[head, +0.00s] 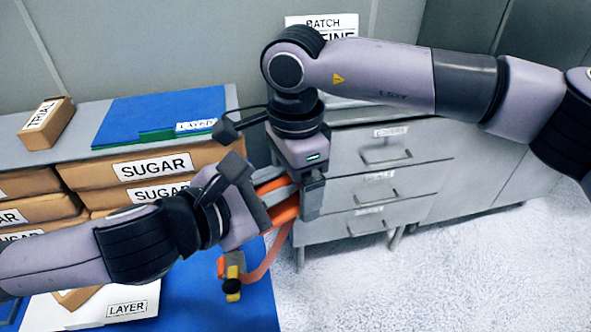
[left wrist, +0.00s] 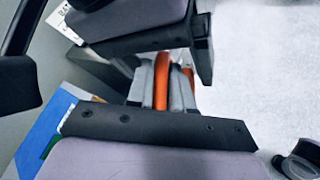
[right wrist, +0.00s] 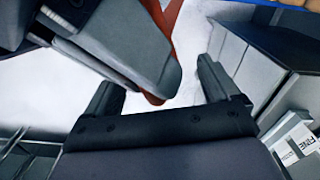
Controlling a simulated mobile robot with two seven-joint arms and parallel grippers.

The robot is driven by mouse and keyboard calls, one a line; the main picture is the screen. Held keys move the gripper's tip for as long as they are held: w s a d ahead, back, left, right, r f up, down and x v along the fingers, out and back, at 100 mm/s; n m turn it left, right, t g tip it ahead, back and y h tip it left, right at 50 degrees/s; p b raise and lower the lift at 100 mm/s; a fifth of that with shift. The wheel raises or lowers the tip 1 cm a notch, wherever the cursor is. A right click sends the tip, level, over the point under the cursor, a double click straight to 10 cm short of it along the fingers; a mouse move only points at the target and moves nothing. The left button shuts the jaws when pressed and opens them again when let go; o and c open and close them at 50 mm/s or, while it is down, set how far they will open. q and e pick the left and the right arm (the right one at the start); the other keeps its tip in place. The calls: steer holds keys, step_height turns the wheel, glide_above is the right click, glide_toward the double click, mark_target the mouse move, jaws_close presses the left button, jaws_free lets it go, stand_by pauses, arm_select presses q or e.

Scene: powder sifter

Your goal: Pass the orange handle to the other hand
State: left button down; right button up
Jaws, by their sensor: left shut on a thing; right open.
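The orange handle (head: 286,212) is held in the air in front of the grey drawers. My left gripper (head: 270,192) is shut on it, with grey fingers along its sides. In the left wrist view the orange handle (left wrist: 161,82) shows between two grey finger strips. My right gripper (head: 305,203) points down close beside the left one. In the right wrist view its two fingers (right wrist: 160,92) are apart, and the orange handle (right wrist: 164,20) reaches into the gap as pictured, partly covered by my left gripper. I cannot tell whether the right fingers touch it.
Sugar boxes (head: 150,170) and a blue layer sheet (head: 155,108) are at the left. A blue mat (head: 255,312) lies below, with an orange strap and a yellow and black piece (head: 233,284) above it. Grey drawers (head: 385,155) stand behind. The floor at right is clear.

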steer(key=c, duration=1.2)
arm_select(q)
steer(key=c, duration=1.1)
jaws_free()
arm_select(e)
steer(key=shift+c, duration=0.8)
arm_select(q)
steer(key=shift+o, duration=0.8)
arm_select(e)
steer(key=shift+c, duration=0.8)
arm_select(q)
steer(key=shift+s, duration=0.1)
